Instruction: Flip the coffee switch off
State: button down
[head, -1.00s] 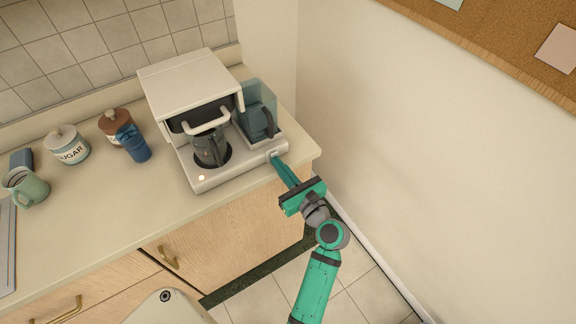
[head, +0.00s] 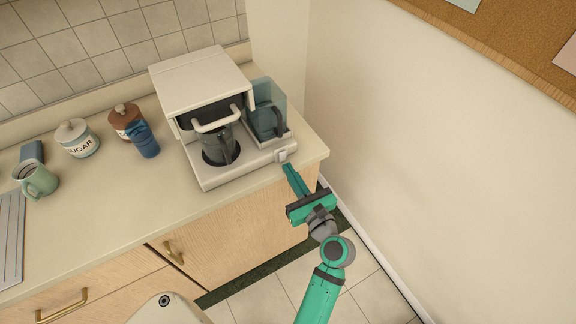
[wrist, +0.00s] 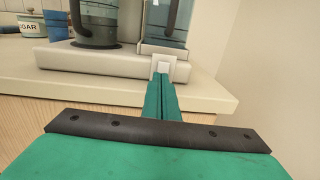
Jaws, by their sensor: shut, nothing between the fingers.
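The white coffee machine (head: 200,85) stands on the counter, with a dark carafe (head: 218,146) on its plate. Its small white switch (head: 282,156) is at the front right corner of the base; it also shows in the wrist view (wrist: 165,67). No lit indicator shows on the base front. My green gripper (head: 287,167) is shut and empty, its fingertips just in front of the switch. In the wrist view the fingertips (wrist: 160,77) overlap the switch's lower edge; I cannot tell there whether they touch, but the head view shows a slight gap.
A second dark jug (head: 270,120) sits behind a bluish clear panel at the machine's right.

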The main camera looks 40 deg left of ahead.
jog(key=v, duration=1.1)
jog(key=shift+s, duration=0.2)
jog(key=shift+w, duration=0.1)
jog(key=s+d+f+n+t+h, duration=0.3)
jog(key=s+d+f+n+h, duration=0.1)
jog(key=d+f+h, duration=0.3)
jog(key=s+d+f+n+t+h, duration=0.25)
jog(key=s+d+f+h, duration=0.2)
jog(key=d+f, duration=0.35)
jog(key=s+d+r+n+t+h, duration=0.1)
jog(key=s+d+r+n+h, duration=0.1)
jog(key=s+n, duration=0.4)
jog(key=s+d+r+n+t+h, duration=0.1)
jog(key=s+d+r+n+h, duration=0.2)
jog(key=s+r+n, duration=0.4)
jog(key=d+n, duration=0.1)
jog(key=n, duration=0.2)
jog(key=shift+d+r+t, duration=0.1)
jog(key=shift+r+t, duration=0.05)
jog(key=shift+t, duration=0.1)
